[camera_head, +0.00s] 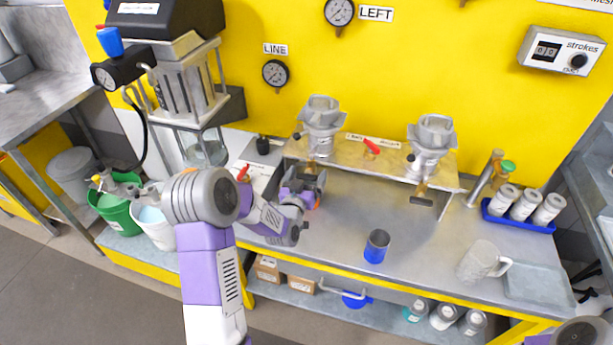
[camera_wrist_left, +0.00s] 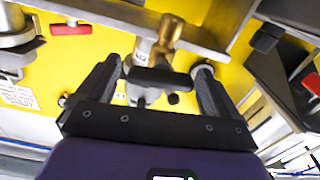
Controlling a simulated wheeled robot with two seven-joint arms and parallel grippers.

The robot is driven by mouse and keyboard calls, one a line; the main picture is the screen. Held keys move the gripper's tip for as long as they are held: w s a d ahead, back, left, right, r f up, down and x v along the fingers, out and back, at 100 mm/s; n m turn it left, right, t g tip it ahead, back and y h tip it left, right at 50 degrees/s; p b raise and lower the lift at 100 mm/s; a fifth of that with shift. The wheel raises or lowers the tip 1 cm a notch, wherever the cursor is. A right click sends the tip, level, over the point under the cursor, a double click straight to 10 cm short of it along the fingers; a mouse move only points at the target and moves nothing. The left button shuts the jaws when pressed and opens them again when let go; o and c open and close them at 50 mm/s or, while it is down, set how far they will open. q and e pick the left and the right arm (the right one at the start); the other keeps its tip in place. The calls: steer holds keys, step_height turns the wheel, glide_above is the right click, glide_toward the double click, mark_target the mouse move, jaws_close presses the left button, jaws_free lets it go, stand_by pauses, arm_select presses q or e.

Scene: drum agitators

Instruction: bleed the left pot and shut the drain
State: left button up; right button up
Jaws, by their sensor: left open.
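The left pot (camera_head: 321,113) is a grey metal cup on a narrowing body, set upright on the rack. A brass outlet fitting below it shows in the left wrist view (camera_wrist_left: 169,33). My left gripper (camera_head: 305,180) is just below and in front of this pot. In the left wrist view its two dark fingers (camera_wrist_left: 160,75) are apart, with a short black bar (camera_wrist_left: 158,80) between them. I cannot tell whether the fingers touch the bar. The drain's position cannot be told. My right gripper is not in view.
The right pot (camera_head: 432,135) stands on the same rack, with a red lever (camera_head: 371,147) between the pots. A blue tray (camera_head: 518,221) holds white containers.

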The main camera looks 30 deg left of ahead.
arm_select(q)
steer(key=shift+c, duration=0.2)
steer(key=c, duration=0.9)
steer(key=shift+m+b, duration=0.7)
steer(key=shift+b, duration=0.2)
steer(key=shift+c, duration=0.2)
steer(key=o, duration=1)
steer(key=shift+s, duration=0.1)
steer(key=v, duration=0.7)
steer(key=shift+s+d, duration=0.1)
steer(key=shift+s, duration=0.1)
